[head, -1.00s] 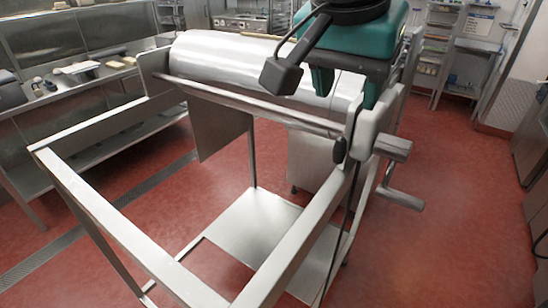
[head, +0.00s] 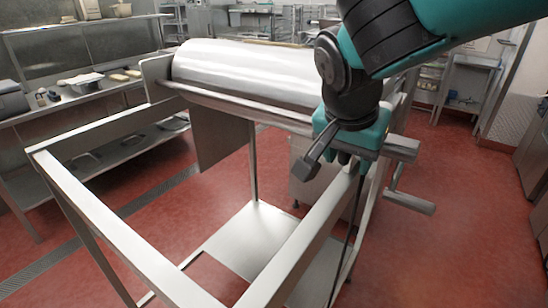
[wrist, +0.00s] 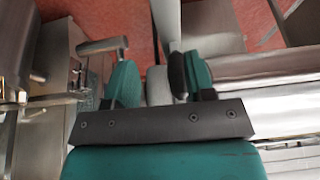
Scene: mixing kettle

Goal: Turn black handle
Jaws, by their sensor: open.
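The black handle (wrist: 178,76) shows in the wrist view as a dark grip on a pale metal lever. It lies between my gripper's two teal fingers, close to the right finger; whether it touches that finger I cannot tell. My gripper (wrist: 160,78) is open around it. The mixing kettle (head: 240,70) is a shiny horizontal metal drum behind the gripper.
A grey metal crank (head: 410,202) sticks out to the right of the gripper, and shows at upper left in the wrist view (wrist: 103,46). Steel frame bars (head: 290,255) run towards me. A steel counter (head: 100,92) stands at left. Red floor at right is clear.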

